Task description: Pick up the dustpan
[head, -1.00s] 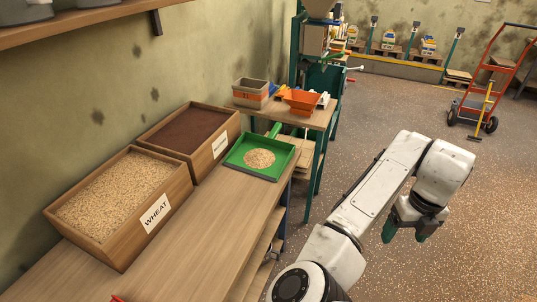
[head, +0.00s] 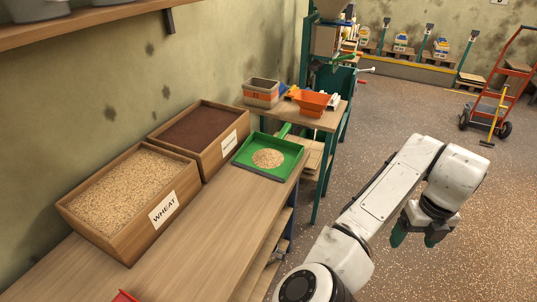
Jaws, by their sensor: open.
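The green dustpan (head: 283,170) lies on the far end of the wooden bench. Its green handle points away toward the back, and a small heap of grain (head: 268,158) lies in the pan. My gripper (head: 415,241) hangs over the floor to the right of the bench, fingers pointing down, well apart from the dustpan. It is open, and nothing shows between its green fingertips.
A box labelled WHEAT (head: 128,192) and a second wooden box (head: 199,132) stand left of the dustpan. A small table (head: 325,121) with an orange tray (head: 313,102) stands behind it. The bench top (head: 190,245) in front is mostly clear.

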